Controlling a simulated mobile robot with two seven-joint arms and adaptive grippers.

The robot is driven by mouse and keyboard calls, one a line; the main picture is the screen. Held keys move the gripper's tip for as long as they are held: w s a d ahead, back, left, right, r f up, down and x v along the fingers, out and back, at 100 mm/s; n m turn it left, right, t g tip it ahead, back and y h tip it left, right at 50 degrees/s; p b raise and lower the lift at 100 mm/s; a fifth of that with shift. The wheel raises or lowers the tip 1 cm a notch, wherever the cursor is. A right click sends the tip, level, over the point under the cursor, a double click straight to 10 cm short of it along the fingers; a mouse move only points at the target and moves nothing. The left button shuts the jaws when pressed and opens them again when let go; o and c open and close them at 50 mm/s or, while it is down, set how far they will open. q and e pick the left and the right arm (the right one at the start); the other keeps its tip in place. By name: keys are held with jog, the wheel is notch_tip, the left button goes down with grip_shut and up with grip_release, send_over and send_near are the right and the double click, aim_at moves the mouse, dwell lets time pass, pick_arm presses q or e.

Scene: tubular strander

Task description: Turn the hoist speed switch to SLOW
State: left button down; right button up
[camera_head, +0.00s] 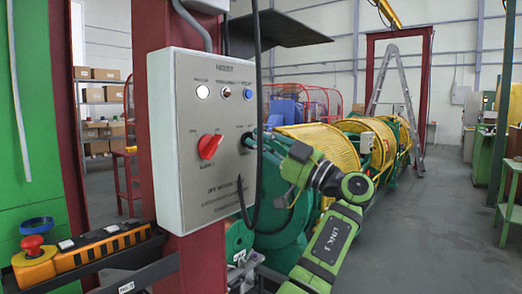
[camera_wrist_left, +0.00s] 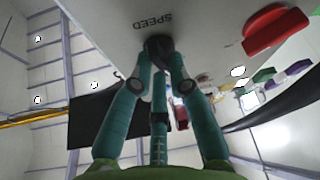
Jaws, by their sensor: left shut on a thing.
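The grey hoist control box (camera_head: 190,195), headed HOIST, is fixed to a red post. The hoist speed switch (camera_wrist_left: 157,44) is a small black knob beside the printed word SPEED in the left wrist view. My left gripper (camera_head: 254,140) reaches the box's right side from the right, its teal fingers shut around the knob. The fingertips (camera_wrist_left: 158,52) also show closed on it in the left wrist view. The fingers cover most of the knob, so its pointing direction is hidden. The small position labels are too blurred to read. My right gripper is not in view.
A red rotary knob (camera_head: 209,146) sits left of the speed switch, below a white, a reddish and a blue lamp (camera_head: 248,94). A black cable (camera_head: 257,60) hangs close by my fingers. An orange button panel with a red mushroom button (camera_head: 33,244) stands lower left.

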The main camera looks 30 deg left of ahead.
pick_arm(q)
jog(key=shift+r+n+g+p, duration=0.2)
jog(key=shift+n+g+p, duration=0.55)
jog(key=shift+n, duration=0.95)
jog(key=shift+n+h, duration=0.3)
jog(key=c, duration=1.2)
grip_release()
jog(key=shift+f+g, duration=0.1)
jog(key=shift+g, duration=0.25)
jog(key=shift+v, duration=6)
